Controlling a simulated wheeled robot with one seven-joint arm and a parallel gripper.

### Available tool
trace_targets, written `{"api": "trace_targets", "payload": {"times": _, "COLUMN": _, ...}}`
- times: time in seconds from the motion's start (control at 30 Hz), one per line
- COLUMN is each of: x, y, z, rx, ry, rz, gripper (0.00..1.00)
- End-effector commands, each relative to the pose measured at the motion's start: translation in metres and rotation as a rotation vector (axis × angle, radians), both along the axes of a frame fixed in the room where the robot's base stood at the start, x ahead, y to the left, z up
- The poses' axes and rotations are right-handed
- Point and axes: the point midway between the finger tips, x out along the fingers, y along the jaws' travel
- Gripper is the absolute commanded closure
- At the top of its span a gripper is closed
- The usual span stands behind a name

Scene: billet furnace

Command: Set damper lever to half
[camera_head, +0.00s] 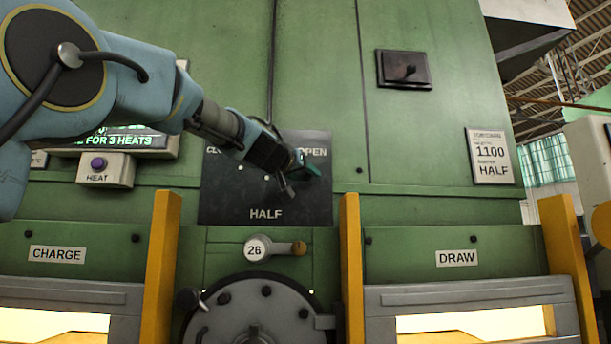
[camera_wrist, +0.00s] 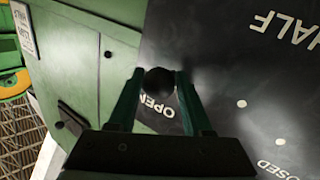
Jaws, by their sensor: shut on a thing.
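The damper plate (camera_head: 222,195) is a black panel on the green furnace front, lettered CLOSED at left, HALF at the bottom and OPEN at right. It also shows in the wrist view (camera_wrist: 225,60), rotated. My gripper (camera_head: 304,168) is at the plate's right side, by the OPEN label. In the wrist view my gripper (camera_wrist: 158,78) has its two green fingers closed around the lever's dark round knob (camera_wrist: 159,82), beside the word OPEN. The rest of the lever is mostly hidden behind my gripper and arm.
A sign (camera_head: 491,156) at right reads 1100 and HALF. A HEAT button box (camera_head: 105,171) sits under a display at left. Below are a round hatch (camera_head: 265,305) with a 26 tag, yellow posts (camera_head: 351,270), and glowing CHARGE and DRAW openings.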

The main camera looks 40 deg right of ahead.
Motion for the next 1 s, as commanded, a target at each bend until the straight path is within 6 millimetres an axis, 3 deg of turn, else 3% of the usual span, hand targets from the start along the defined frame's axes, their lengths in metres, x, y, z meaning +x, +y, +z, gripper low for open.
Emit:
{"api": "trace_targets", "payload": {"times": 0.27, "x": 0.007, "y": 0.011, "z": -0.01, "rx": 0.087, "ry": -0.07, "rz": -0.005, "gripper": 1.0}}
{"api": "trace_targets", "payload": {"times": 0.6, "x": 0.032, "y": 0.04, "z": -0.03, "rx": 0.294, "ry": -0.237, "rz": -0.004, "gripper": 1.0}}
{"api": "trace_targets", "payload": {"times": 1.0, "x": 0.056, "y": 0.069, "z": -0.037, "rx": 0.485, "ry": -0.391, "rz": -0.005, "gripper": 1.0}}
